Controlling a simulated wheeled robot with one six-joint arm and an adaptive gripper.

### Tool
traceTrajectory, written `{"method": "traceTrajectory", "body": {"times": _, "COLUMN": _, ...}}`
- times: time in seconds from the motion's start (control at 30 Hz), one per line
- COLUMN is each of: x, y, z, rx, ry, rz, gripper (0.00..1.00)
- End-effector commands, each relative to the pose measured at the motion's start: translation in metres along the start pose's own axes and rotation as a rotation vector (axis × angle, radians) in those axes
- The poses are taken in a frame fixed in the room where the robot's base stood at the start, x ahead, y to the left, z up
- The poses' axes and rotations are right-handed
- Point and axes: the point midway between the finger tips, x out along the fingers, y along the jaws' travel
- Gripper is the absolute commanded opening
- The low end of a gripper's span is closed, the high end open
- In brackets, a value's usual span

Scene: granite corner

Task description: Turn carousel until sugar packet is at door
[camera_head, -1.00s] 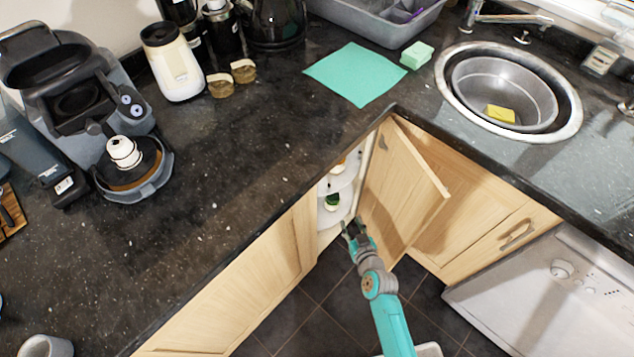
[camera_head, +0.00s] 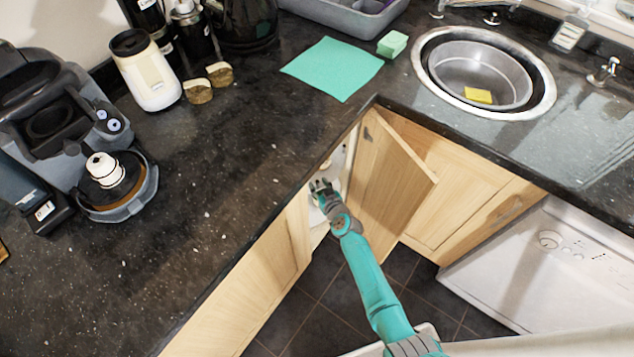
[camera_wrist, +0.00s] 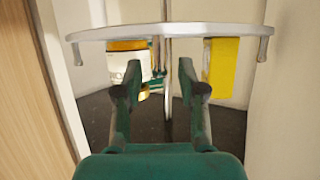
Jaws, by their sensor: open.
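The carousel shows in the wrist view as a pale shelf (camera_wrist: 110,33) with a metal rim, around an upright central pole (camera_wrist: 168,115). Below the shelf edge, a yellow block-like item (camera_wrist: 222,66) shows at right and a pale jar with a gold top (camera_wrist: 126,62) at left. I cannot tell whether either is the sugar packet. My gripper (camera_wrist: 159,72) is open and empty, its fingers pointing at the carousel below the shelf rim. In the head view my gripper (camera_head: 319,186) is at the cabinet opening and hides much of the carousel.
The cabinet door (camera_head: 388,185) stands open to the right of my arm. The worktop edge overhangs the opening at left. A pale wall (camera_wrist: 285,100) and a wooden panel (camera_wrist: 28,90) flank my gripper closely. Tiled floor (camera_head: 320,300) is clear in front.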

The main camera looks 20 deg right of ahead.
Motion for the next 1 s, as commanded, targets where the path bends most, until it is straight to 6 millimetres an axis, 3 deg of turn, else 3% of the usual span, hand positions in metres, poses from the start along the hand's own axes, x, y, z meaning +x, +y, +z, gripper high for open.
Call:
{"method": "traceTrajectory", "body": {"times": 0.3, "x": 0.019, "y": 0.0, "z": 0.001, "rx": 0.002, "ry": 0.0, "rz": -0.001, "gripper": 0.4}}
{"method": "traceTrajectory", "body": {"times": 0.77, "x": 0.023, "y": 0.0, "z": 0.001, "rx": 0.0, "ry": -0.001, "rz": 0.0, "gripper": 0.4}}
{"method": "traceTrajectory", "body": {"times": 0.93, "x": 0.023, "y": 0.0, "z": 0.001, "rx": 0.0, "ry": -0.001, "rz": 0.0, "gripper": 0.03}}
{"method": "traceTrajectory", "body": {"times": 1.0, "x": 0.023, "y": 0.0, "z": 0.001, "rx": 0.0, "ry": -0.001, "rz": 0.0, "gripper": 0.0}}
